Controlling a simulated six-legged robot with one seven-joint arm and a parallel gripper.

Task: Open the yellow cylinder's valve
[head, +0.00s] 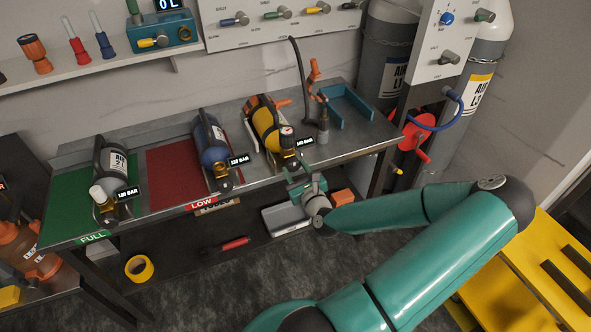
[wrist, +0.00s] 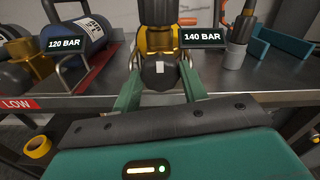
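The yellow cylinder (head: 264,124) lies on the bench in a cradle, its valve end toward the front edge. In the wrist view its brass valve (wrist: 158,42) ends in a dark round knob (wrist: 160,74) with a pale mark, facing me. A 140 BAR label (wrist: 204,38) stands beside it. My gripper (head: 303,184) is at the bench's front edge, just below the valve in the head view. In the wrist view my gripper (wrist: 160,82) has its green fingers apart, one on each side of the knob. Whether either finger touches the knob I cannot tell.
A blue cylinder (head: 210,142) on the red mat and a grey cylinder (head: 110,165) on the green mat lie to the left. A hose tool (head: 323,125) and a blue bracket (head: 349,103) are to the right. A grey tray (head: 284,219) sits on the lower shelf.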

